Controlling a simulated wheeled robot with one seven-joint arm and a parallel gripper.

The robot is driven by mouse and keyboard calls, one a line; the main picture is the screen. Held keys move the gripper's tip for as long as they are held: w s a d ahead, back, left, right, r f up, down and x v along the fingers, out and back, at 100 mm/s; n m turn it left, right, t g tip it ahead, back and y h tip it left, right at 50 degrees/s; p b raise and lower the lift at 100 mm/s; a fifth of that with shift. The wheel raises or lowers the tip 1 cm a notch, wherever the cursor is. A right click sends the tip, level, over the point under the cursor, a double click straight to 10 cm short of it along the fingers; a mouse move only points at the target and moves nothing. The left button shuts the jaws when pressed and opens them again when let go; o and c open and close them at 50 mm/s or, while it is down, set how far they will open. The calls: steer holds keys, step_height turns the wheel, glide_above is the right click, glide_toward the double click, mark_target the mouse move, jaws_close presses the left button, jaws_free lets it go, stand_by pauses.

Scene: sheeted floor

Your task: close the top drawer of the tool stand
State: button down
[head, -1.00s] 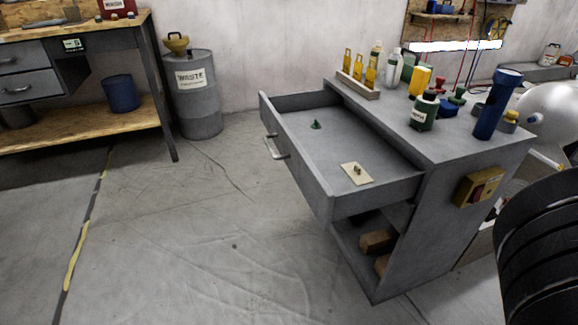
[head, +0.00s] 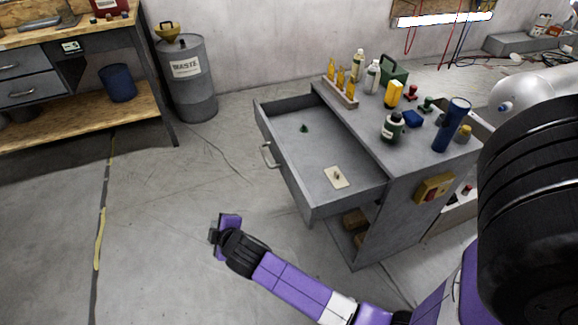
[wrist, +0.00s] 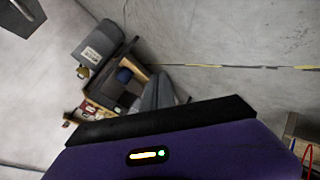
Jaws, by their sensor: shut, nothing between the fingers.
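The grey tool stand (head: 400,165) stands right of centre in the head view. Its top drawer (head: 290,190) is pulled far out to the left, with a curved metal handle (head: 267,155) on its front. Inside the drawer lie a small green piece (head: 304,128) and a pale card (head: 337,177) with a small object on it. My gripper (head: 216,236) is in front of and to the left of the drawer, low in the picture, apart from the handle. It is shut and empty; its fingertips are small in the head view. The wrist view does not show the drawer clearly.
A waste drum (head: 187,80) and a workbench (head: 80,115) stand at the back left. The floor left of the drawer is clear.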

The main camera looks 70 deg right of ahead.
steer(key=s+d+r+n+g+h+p, duration=0.1)
steer(key=s+d+r+n+g+p, duration=0.15)
steer(key=d+r+g+p, duration=0.85)
steer(key=n+g+y+b, duration=0.1)
steer(key=g, duration=0.4)
glide_toward(299, 189)
step_height(299, 189, down, 4)
steer(key=shift+s+d+f+p, duration=0.15)
steer(key=shift+s+d+p, duration=0.1)
steer(key=shift+s+d, duration=0.5)
steer(key=shift+s+d+f+p, duration=0.1)
steer(key=shift+s+d+p, duration=0.1)
steer(key=shift+s+d, duration=0.5)
